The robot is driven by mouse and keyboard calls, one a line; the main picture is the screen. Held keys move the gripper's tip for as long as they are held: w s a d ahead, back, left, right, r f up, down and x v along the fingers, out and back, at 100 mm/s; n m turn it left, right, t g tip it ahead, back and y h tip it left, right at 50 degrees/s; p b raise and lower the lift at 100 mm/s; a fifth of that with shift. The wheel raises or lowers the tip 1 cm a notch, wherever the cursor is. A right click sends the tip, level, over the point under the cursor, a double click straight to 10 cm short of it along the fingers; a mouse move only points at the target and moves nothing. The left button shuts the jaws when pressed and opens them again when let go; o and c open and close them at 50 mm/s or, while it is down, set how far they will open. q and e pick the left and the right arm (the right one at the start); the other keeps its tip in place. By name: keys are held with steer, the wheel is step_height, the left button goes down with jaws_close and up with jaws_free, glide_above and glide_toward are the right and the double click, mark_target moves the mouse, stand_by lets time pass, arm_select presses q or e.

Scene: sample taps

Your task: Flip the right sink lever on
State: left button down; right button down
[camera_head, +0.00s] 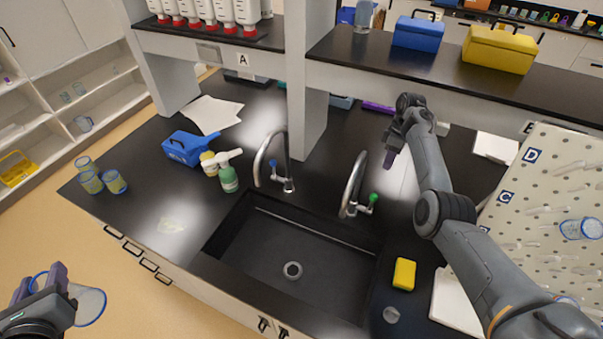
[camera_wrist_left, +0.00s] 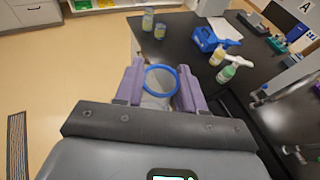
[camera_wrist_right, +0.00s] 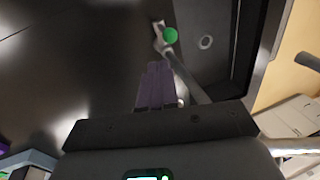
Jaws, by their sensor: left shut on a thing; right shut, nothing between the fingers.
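The right tap (camera_head: 353,185) is a curved metal spout at the sink's back edge, with a green-tipped lever (camera_head: 373,198) pointing right. The green tip also shows at the top of the right wrist view (camera_wrist_right: 170,35). My right gripper (camera_head: 389,162) is shut and empty, above and behind the lever, apart from it. In the right wrist view its fingers (camera_wrist_right: 156,72) point towards the tap area. My left gripper (camera_head: 42,282) is shut on a clear beaker with a blue rim (camera_head: 88,304), held off the counter's front left. The beaker also shows in the left wrist view (camera_wrist_left: 160,80).
The left tap (camera_head: 271,160) has a blue lever. The black sink (camera_head: 290,240) is empty. A yellow sponge (camera_head: 404,273) lies right of the sink; a pegboard (camera_head: 520,215) stands further right.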

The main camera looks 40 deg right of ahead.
steer(key=shift+f, duration=0.1)
steer(key=p+x, duration=0.1)
steer(key=x, duration=0.8)
steer(key=shift+a+f, duration=0.2)
steer(key=shift+f, duration=0.2)
